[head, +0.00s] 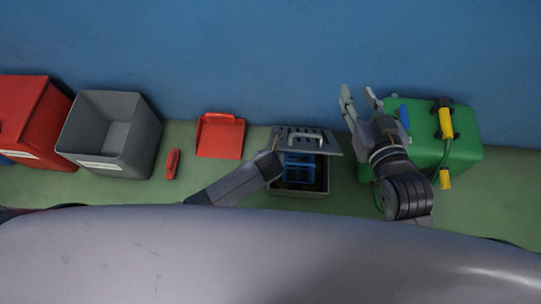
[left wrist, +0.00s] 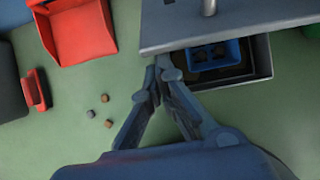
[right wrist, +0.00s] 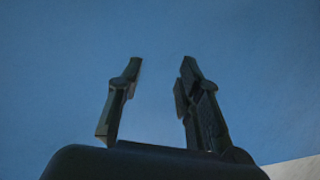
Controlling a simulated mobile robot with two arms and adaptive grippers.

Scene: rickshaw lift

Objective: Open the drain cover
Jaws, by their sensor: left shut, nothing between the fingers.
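The drain cover (head: 333,146) is a grey slotted plate with a pale handle, over the back of the drain box (head: 300,191). The box's front is uncovered and shows a blue basket (head: 300,172) inside. In the left wrist view the cover (left wrist: 250,22) and basket (left wrist: 216,54) also show. My left gripper (head: 274,146) is at the cover's left edge. In its wrist view its fingertips (left wrist: 163,66) are together, empty, near the cover's front-left corner; contact is unclear. My right gripper (head: 361,98) is open and empty, raised near the blue wall; its fingers also show in its wrist view (right wrist: 160,80).
A green box (head: 468,157) with a yellow-handled tool (head: 445,123) stands right of the drain. A red dustpan (head: 219,140), a small red object (head: 173,164), a grey bin (head: 140,130) and a red bin (head: 40,115) are to the left. Small brown pieces (left wrist: 108,123) lie on the floor.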

